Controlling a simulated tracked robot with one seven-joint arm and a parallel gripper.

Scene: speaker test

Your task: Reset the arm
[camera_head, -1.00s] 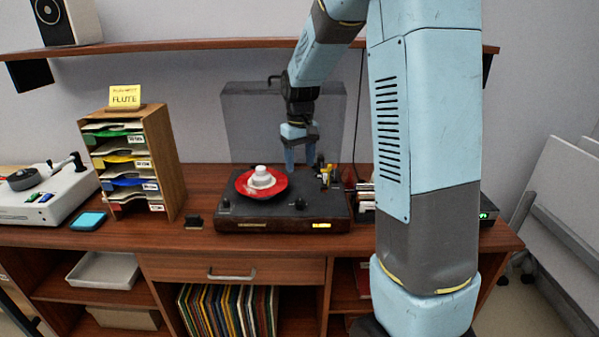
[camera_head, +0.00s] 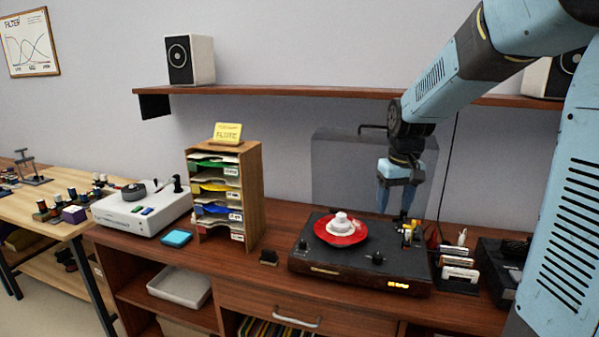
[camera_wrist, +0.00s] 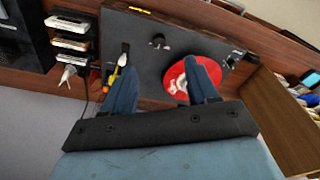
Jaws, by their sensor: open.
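My gripper (camera_head: 397,200) hangs pointing down above the back right part of the record player (camera_head: 330,277). Its two blue fingers are apart with nothing between them, as the wrist view (camera_wrist: 162,82) also shows. A red record (camera_head: 345,239) with a white stepped piece (camera_head: 341,221) at its centre lies on the player, left of the gripper. In the wrist view the right finger overlaps part of the record (camera_wrist: 176,85). An orange light glows on the player's front. The player's clear lid (camera_head: 335,175) stands upright behind it.
A wooden sorter (camera_head: 250,200) with a yellow FLUTE sign (camera_head: 228,132) stands left of the player. A white device (camera_head: 150,215) and blue pad (camera_head: 176,238) are further left. A wall shelf (camera_head: 290,91) runs behind my arm. Small cases (camera_head: 459,273) stand right of the player.

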